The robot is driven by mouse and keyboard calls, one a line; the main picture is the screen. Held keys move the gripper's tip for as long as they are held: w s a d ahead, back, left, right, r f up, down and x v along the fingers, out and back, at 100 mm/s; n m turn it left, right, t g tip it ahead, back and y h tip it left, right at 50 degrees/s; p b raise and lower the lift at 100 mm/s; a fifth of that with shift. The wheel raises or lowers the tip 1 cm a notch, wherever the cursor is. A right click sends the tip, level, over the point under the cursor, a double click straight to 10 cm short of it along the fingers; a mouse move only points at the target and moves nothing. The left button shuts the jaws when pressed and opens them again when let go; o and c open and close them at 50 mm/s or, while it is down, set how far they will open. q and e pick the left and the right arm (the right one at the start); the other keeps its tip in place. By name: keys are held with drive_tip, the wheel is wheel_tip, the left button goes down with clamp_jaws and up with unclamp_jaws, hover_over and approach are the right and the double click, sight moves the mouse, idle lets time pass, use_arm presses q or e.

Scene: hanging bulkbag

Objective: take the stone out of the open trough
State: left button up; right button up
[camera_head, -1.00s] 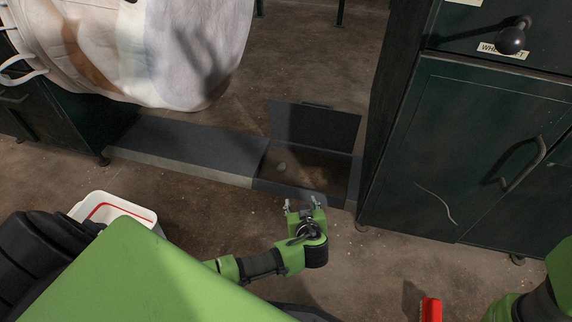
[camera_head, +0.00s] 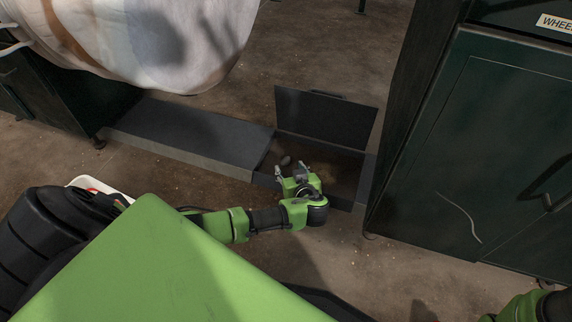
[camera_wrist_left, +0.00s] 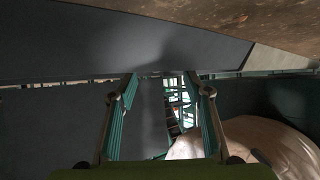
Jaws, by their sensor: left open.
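The stone (camera_head: 285,160) is a small grey lump at the left side inside the open trough (camera_head: 365,182) in the head view. The trough is a dark, low channel section with brown material in it and its lid (camera_head: 325,116) standing up at the back. My left gripper (camera_head: 290,168) is open, with its fingertips over the trough's front edge, just on the near side of the stone. In the left wrist view my left gripper (camera_wrist_left: 160,92) has its two fingers apart with nothing between them. I cannot make out the stone there. My right gripper is out of view.
A covered channel section (camera_head: 190,132) runs left from the trough. A large white bag (camera_head: 150,45) hangs above it. A dark green cabinet (camera_head: 490,150) stands close on the right. A white container (camera_head: 82,182) is partly hidden at the left. Bare floor (camera_head: 400,265) lies in front.

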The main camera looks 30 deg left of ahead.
sight(287, 161)
use_arm(q)
drive_tip(key=b+x, duration=0.4)
drive_tip(key=shift+w+a+r, duration=0.1)
drive_tip(key=shift+r, duration=0.1)
drive_tip(key=shift+w+a+f+b, duration=0.15)
drive_tip(key=shift+w+a+b, duration=0.3)
drive_tip(key=shift+b, duration=0.05)
drive_tip(key=c, duration=1.1)
